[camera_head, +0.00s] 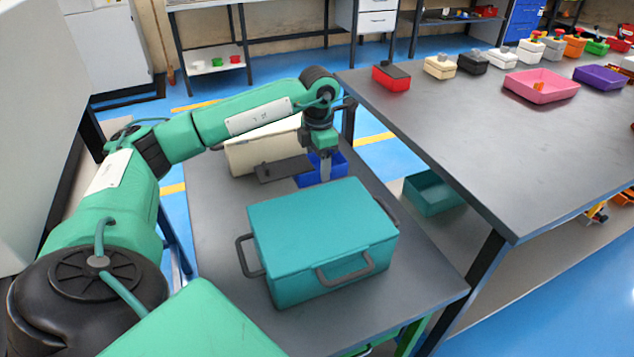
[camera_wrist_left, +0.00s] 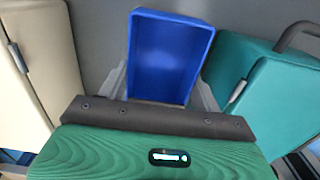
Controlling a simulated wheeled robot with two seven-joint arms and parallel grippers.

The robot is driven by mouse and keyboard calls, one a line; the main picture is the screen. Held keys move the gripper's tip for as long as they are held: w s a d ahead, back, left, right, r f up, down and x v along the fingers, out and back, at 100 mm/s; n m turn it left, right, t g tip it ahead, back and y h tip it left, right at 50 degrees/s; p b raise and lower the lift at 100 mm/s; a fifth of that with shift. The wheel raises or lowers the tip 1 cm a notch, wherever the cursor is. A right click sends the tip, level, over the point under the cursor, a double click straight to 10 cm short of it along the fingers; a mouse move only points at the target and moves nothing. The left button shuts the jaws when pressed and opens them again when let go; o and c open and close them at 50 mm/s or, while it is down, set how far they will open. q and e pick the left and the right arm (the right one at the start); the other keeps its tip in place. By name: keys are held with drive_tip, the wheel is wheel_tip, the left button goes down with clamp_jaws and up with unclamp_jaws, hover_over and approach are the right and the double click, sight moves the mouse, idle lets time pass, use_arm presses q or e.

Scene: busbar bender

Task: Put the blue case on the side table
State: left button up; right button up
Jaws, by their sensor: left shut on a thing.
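The blue case (camera_head: 339,165) is a small open-topped box. My left gripper (camera_head: 326,172) points down and is shut on it. In the left wrist view the blue case (camera_wrist_left: 170,55) sits between the two grey fingers, with its empty inside showing. The side table (camera_head: 425,278) is the grey table under my left arm. The blue case is over its far part, between a cream case and a teal case. I cannot tell whether its bottom touches the tabletop. My right gripper is not in view.
A large teal case (camera_head: 322,228) with dark handles stands close in front of the blue case. A cream case (camera_head: 262,150) stands behind it, partly hidden by my arm. The large table (camera_head: 470,130) at right holds a pink tray (camera_head: 541,86) and several small boxes.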

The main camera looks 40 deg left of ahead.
sight(318, 181)
use_arm(q)
drive_tip(key=shift+f, duration=3.3)
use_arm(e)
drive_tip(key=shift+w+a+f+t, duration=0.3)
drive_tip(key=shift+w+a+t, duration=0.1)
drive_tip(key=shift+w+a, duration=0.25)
use_arm(q)
drive_tip(key=shift+f+b, duration=0.15)
drive_tip(key=shift+b, duration=0.2)
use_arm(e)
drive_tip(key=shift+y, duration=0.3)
use_arm(q)
drive_tip(key=o, duration=1.1)
drive_tip(key=shift+c, duration=0.2)
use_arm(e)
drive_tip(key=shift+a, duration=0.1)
use_arm(q)
drive_tip(key=shift+r, duration=0.2)
wheel_tip(318, 181, up, 11)
drive_tip(key=shift+f+p, duration=0.1)
drive_tip(key=shift+p, duration=0.55)
drive_tip(key=shift+r, duration=0.6)
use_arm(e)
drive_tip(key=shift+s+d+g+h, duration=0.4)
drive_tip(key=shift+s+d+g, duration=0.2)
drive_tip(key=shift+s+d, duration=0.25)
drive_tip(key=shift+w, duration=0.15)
